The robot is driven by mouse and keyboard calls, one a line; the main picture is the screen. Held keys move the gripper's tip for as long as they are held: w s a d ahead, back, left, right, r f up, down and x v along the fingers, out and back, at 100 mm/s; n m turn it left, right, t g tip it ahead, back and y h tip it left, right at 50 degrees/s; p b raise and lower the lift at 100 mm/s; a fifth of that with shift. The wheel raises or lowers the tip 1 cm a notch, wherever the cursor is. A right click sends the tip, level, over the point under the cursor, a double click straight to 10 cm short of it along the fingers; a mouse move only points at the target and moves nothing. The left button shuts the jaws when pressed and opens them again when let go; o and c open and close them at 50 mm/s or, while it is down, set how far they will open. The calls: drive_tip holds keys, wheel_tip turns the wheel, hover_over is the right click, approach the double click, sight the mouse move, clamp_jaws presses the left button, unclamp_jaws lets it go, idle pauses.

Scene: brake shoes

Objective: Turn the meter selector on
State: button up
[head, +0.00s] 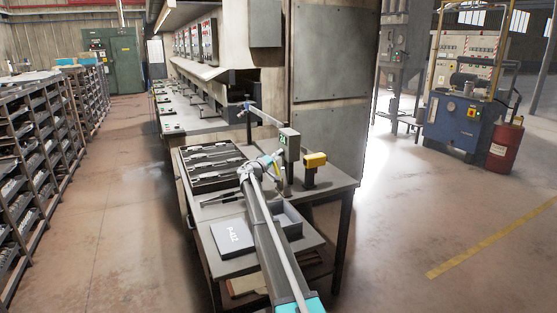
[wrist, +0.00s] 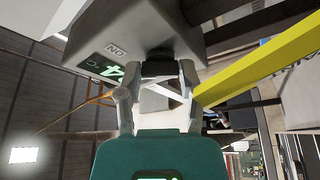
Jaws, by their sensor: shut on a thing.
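The meter (head: 290,143) is a grey box with a small green display, on a post at the back of the work table. In the wrist view its grey casing (wrist: 150,28) fills the top, with the green display (wrist: 100,66) and an upside-down ON label (wrist: 117,49). A dark selector (wrist: 160,69) sticks out of its near edge. My gripper (wrist: 160,78) has its fingers on both sides of this selector and is shut on it. In the head view my gripper (head: 277,157) is at the meter's lower left; the selector cannot be made out there.
The table holds a dark rack of parts (head: 212,150), a grey open tray (head: 286,218), a pale P-412 panel (head: 231,235) and a yellow device (head: 315,159) right of the meter. A yellow bar (wrist: 255,60) passes close by my right finger. A tall cabinet (head: 325,120) stands behind.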

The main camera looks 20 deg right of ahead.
drive_tip(key=shift+f+m+h, duration=0.1)
drive_tip(key=shift+m+h, duration=0.2)
drive_tip(key=shift+m, duration=0.5)
drive_tip(key=shift+g+b, duration=0.3)
drive_tip(key=o, duration=0.9)
drive_tip(key=shift+s, duration=0.1)
drive_tip(key=shift+c, duration=0.2)
